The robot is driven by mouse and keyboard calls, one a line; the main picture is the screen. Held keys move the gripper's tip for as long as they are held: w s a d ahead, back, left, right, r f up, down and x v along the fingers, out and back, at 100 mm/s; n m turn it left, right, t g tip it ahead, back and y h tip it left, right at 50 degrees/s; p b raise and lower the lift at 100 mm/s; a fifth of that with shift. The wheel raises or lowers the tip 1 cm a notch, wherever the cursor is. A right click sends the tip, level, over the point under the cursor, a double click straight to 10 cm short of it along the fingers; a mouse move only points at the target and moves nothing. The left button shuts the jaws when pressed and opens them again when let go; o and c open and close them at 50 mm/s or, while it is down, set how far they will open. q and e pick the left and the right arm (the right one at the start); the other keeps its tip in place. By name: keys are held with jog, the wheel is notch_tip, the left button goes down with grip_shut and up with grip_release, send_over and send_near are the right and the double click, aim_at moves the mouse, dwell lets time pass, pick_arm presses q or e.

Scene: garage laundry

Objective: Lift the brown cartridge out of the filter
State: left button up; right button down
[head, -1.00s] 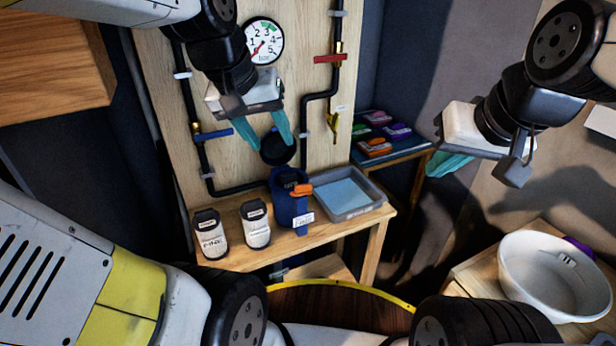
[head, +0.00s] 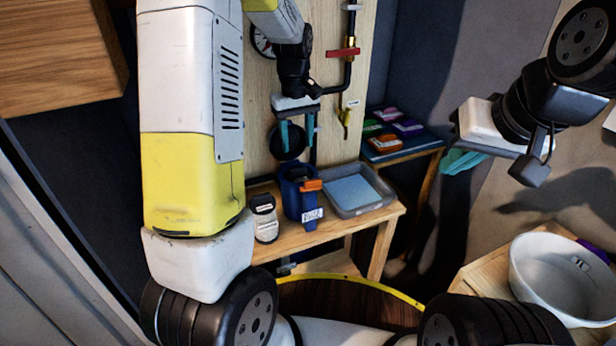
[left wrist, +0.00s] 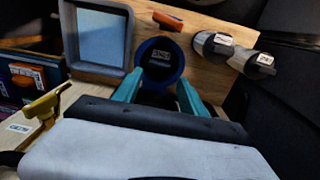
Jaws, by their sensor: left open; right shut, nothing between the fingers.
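The blue filter housing (head: 292,205) stands upright on the wooden bench, open at the top; its round rim shows in the left wrist view (left wrist: 142,66). Inside it is the dark top of the cartridge (left wrist: 160,57), with a pale label; its brown colour is not clear and its lower part is hidden. My left gripper (head: 297,138) is open and empty above the housing, fingers pointing down. In the left wrist view its teal fingertips (left wrist: 158,90) are apart near the rim's near side. My right gripper (head: 461,161) is shut and empty, off to the right.
A grey tray (head: 376,207) stands right of the housing, and a labelled jar (head: 264,220) to its left. An orange piece (head: 312,185) is by the rim. Pipes and a black round fitting (head: 283,142) are on the board behind. A white basin (head: 530,285) is lower right.

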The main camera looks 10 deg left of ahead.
aim_at(298, 168)
pick_arm(q)
jog(key=shift+w+f, duration=0.3)
jog(key=shift+f, duration=0.5)
notch_tip(298, 168, down, 7)
jog(key=shift+f, duration=0.1)
jog(key=shift+c, duration=0.2)
grip_shut()
